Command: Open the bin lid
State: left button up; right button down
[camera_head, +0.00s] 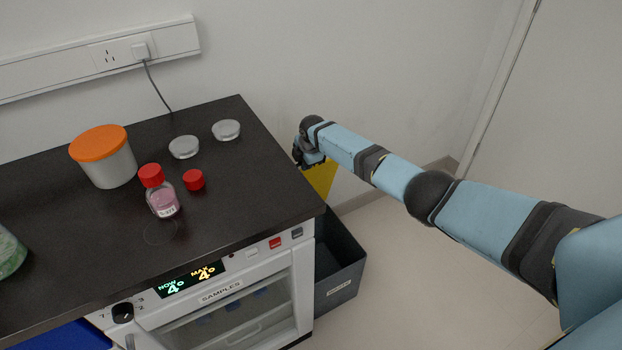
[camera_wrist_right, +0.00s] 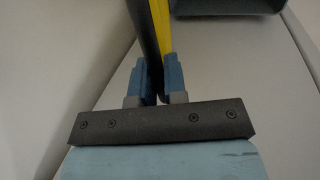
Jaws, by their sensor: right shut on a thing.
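The dark grey bin (camera_head: 338,290) stands on the floor against the right side of the counter, with a small label on its front. Its top is open and part of its inside shows. The yellow lid (camera_head: 321,180) stands raised near the wall, partly hidden by the counter. My right gripper (camera_head: 308,160) is at the lid's upper part. In the right wrist view my right gripper (camera_wrist_right: 157,72) is shut on the lid (camera_wrist_right: 162,28), which shows nearly edge-on, yellow on one side and dark on the other. My left gripper is not in view.
The black counter (camera_head: 110,245) holds an orange-lidded tub (camera_head: 108,168), a pink bottle with a red cap (camera_head: 162,203), a loose red cap (camera_head: 193,180) and two clear dishes (camera_head: 184,147). A sample cooler (camera_head: 225,300) is below. The floor right of the bin is clear.

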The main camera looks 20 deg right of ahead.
jog(key=shift+w+r, duration=0.1)
jog(key=shift+w, duration=0.65)
jog(key=c, duration=1.2)
grip_release()
